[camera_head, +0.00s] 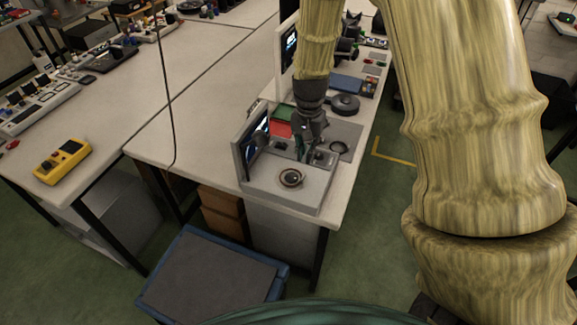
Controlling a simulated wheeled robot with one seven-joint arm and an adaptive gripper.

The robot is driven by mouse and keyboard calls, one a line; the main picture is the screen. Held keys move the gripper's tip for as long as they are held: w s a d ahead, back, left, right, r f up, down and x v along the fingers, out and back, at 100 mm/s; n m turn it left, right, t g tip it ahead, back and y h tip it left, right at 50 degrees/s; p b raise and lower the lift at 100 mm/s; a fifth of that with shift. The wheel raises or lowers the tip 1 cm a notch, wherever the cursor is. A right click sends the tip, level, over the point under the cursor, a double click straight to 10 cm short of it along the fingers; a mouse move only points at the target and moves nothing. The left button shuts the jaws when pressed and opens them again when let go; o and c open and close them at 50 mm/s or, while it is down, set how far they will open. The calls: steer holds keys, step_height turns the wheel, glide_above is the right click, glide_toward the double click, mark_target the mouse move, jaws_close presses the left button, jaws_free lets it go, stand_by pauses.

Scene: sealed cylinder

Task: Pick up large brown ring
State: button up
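My gripper (312,153) hangs from the wooden-looking arm and points down over a grey device on the workbench. Its fingers are small and dark, and I cannot tell whether they are open or shut. A round dark brownish ring (338,146) lies on the grey surface just right of the gripper. A second round piece (291,178), with a dark rim and a pale centre, sits on the front of the device, below and left of the gripper. I cannot tell for sure which one is the large brown ring.
An upright screen (252,150) stands at the device's left. Red and green blocks (281,128) are behind the gripper. A black disc (345,104) lies farther back. A yellow meter (62,161) is on the left bench. A blue-edged crate (283,272) stands on the floor in front.

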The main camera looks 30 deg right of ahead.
steer(key=f, duration=0.1)
steer(key=f+p, duration=0.1)
steer(key=f, duration=0.1)
steer(key=shift+w+d+f, duration=0.15)
steer(key=shift+w+f, duration=0.1)
steer(key=shift+f, duration=0.3)
steer(key=shift+s+f, duration=0.15)
steer(key=shift+s, duration=0.1)
steer(key=shift+a+f+p, duration=0.2)
steer(key=shift+f+p, duration=1)
steer(key=shift+f, duration=0.2)
steer(key=shift+w+f+p, duration=0.1)
steer(key=shift+f+p, duration=0.25)
steer(key=shift+f, duration=0.95)
